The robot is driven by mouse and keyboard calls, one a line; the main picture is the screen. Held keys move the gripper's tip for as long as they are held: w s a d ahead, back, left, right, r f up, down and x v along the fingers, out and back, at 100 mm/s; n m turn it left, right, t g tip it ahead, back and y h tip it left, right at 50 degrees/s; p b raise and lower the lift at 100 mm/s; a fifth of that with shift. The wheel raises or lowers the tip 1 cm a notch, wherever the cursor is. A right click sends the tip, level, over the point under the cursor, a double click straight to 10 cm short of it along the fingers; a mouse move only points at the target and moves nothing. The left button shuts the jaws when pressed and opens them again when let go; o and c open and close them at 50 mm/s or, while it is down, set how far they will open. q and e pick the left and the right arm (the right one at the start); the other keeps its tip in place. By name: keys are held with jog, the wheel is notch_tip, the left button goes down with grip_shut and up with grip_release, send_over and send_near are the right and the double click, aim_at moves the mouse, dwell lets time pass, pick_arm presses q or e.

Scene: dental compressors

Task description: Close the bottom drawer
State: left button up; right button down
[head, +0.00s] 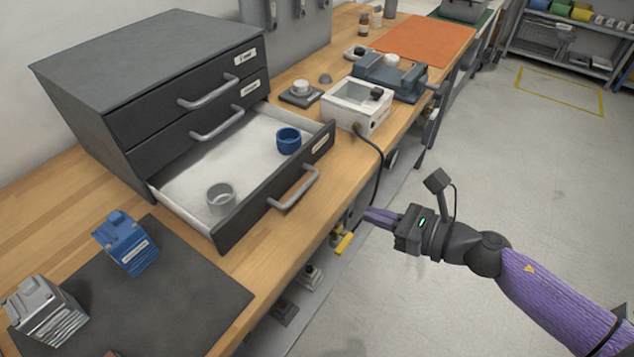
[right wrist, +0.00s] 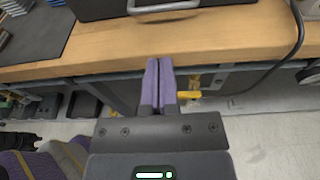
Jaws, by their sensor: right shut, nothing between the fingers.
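The dark grey drawer cabinet (head: 160,75) stands on the wooden bench in the head view. Its bottom drawer (head: 262,205) is pulled out, with a grey handle (head: 294,189) on its front. A blue cup (head: 288,141) and a grey cup (head: 221,197) are inside it. The two upper drawers are shut. The drawer front and handle (right wrist: 165,8) show at the top of the right wrist view. My right gripper (head: 368,217) is shut and empty, in front of the bench edge and apart from the handle. Its purple fingers (right wrist: 159,82) point toward the bench. My left gripper is not in view.
A white box (head: 357,108) with a black cable stands right of the drawer. A dark mat (head: 150,300) with a blue block (head: 126,243) and a grey stack (head: 48,312) lies at the lower left. Yellow-handled valves (head: 344,243) sit under the bench edge. The floor at right is clear.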

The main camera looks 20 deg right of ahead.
aim_at(302, 192)
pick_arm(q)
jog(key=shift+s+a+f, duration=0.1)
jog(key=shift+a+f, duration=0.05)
pick_arm(e)
jog(key=x, duration=1.2)
jog(key=shift+w+a+f, duration=0.1)
jog(key=shift+w+a, duration=0.05)
jog(key=shift+a, duration=0.05)
